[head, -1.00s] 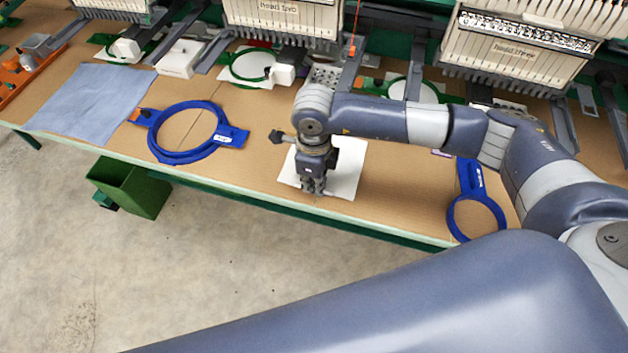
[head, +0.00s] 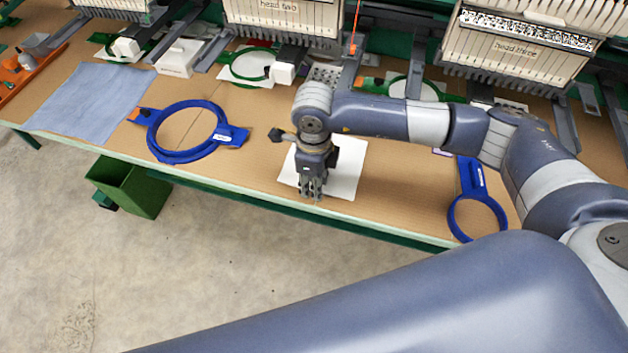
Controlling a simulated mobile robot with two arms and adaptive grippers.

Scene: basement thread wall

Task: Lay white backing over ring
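The white backing (head: 348,172) is a flat white sheet on the brown table, partly hidden under my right gripper. My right gripper (head: 311,196) points down over the sheet's front left part, near the table's front edge. Its fingers are small and seen from above; I cannot tell whether they are open or grip the sheet. A large blue ring hoop (head: 153,139) lies flat to the left, with bare table showing through it. A smaller blue ring hoop (head: 456,222) lies at the right, near the front edge. My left gripper is not in view.
A blue-grey cloth (head: 92,102) lies flat at the left. Embroidery machine heads (head: 283,18) and green hoops (head: 250,65) line the back. A white box (head: 180,60) stands behind the large hoop. A green bin (head: 130,185) is below the table's front edge.

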